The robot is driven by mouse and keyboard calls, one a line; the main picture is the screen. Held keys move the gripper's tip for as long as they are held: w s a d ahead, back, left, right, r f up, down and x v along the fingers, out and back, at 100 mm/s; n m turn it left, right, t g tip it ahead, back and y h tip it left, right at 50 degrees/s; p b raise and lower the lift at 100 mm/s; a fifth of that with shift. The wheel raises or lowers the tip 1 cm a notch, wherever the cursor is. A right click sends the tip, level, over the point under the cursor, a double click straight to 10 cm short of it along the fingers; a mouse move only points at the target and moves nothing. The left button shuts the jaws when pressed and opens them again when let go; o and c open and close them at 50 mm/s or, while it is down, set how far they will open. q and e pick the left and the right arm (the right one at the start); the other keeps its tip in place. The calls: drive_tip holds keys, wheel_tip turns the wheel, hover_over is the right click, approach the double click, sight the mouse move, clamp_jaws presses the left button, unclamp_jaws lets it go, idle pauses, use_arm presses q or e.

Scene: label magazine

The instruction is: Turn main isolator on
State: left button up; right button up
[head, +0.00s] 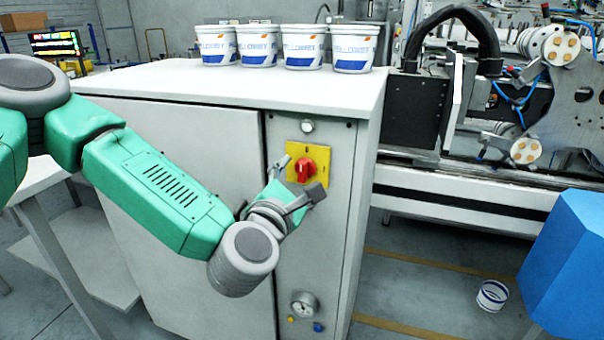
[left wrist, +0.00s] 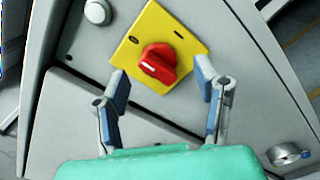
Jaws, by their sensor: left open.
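The main isolator is a red rotary knob (head: 305,169) on a yellow plate (head: 322,154), on the front of a grey cabinet. In the left wrist view the red knob (left wrist: 158,64) sits on the tilted yellow plate (left wrist: 147,30), which has a dark mark near its upper right edge and another near its left edge. My left gripper (head: 300,180) is open just in front of the knob. In the left wrist view its blue-padded fingers (left wrist: 162,85) stand apart, to either side of and below the knob, with no visible contact. My right gripper is not in view.
A round white button (head: 307,126) is above the plate. A gauge (head: 304,304) and small coloured buttons are low on the cabinet (head: 228,98). Several white buckets (head: 301,46) stand on top. Machinery (head: 470,110) is at right; a small tub (head: 492,295) is on the floor.

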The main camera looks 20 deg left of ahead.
use_arm(q)
drive_tip(key=shift+w+d, duration=0.2)
drive_tip(key=shift+w, duration=0.45)
drive_tip(key=shift+w+d, duration=0.15)
drive_tip(key=shift+w, duration=0.45)
drive_tip(key=shift+w+a, duration=0.1)
drive_tip(key=shift+a, duration=0.55)
drive_tip(key=shift+c, duration=1.3)
drive_tip(key=c, duration=0.6)
drive_tip(key=shift+c, duration=1.4)
drive_tip(key=shift+d+r, duration=0.1)
drive_tip(key=shift+d, duration=0.2)
